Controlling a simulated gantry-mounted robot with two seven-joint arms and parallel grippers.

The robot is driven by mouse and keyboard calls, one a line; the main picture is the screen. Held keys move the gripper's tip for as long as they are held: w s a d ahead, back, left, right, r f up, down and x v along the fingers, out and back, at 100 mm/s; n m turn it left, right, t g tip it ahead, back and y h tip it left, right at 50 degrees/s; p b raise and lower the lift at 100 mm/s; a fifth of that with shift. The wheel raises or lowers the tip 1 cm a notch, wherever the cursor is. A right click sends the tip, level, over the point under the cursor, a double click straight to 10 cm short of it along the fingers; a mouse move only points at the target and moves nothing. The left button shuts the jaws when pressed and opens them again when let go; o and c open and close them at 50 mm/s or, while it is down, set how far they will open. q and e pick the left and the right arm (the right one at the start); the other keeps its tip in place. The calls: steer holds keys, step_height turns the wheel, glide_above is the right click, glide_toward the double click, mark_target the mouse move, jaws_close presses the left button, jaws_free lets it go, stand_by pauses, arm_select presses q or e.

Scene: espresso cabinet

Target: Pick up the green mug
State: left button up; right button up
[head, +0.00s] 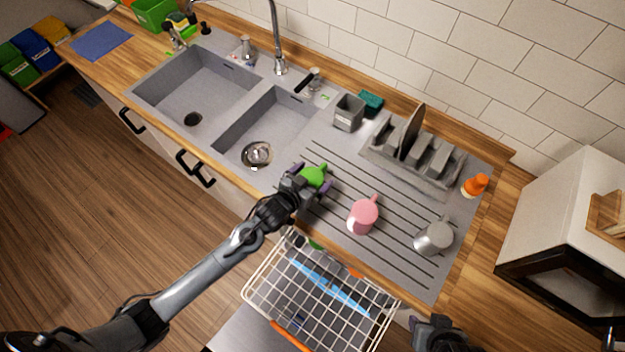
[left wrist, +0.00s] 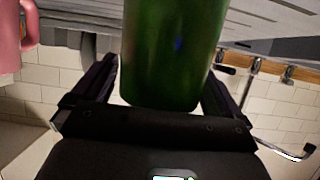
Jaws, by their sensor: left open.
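The green mug (head: 314,177) stands on the ribbed drainboard beside the right-hand sink basin in the head view, its handle pointing up and right. My left gripper (head: 308,184) is at the mug, its arm coming in from the lower left. In the left wrist view the green mug (left wrist: 172,50) fills the space between the two dark fingers of my left gripper (left wrist: 160,88), which are open on either side of it. Whether a finger touches the mug I cannot tell. My right gripper (head: 440,338) shows only partly at the bottom edge; its fingers are unclear.
A pink mug (head: 363,216) and a grey metal mug (head: 434,237) stand to the right on the drainboard (head: 345,185). A plate rack (head: 415,160) is behind them. A wire dish rack (head: 320,290) lies below the counter's front edge. The pink mug also shows in the left wrist view (left wrist: 12,40).

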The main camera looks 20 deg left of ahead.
arm_select(q)
steer(key=shift+c, duration=0.2)
steer(key=c, duration=1.1)
steer(key=shift+r, duration=0.1)
step_height(320, 180, up, 9)
steer(key=shift+f, duration=0.1)
steer(key=shift+f+b, duration=0.25)
steer(key=shift+b, duration=0.15)
steer(key=shift+f+b, duration=1.9)
steer(key=shift+f, duration=2.1)
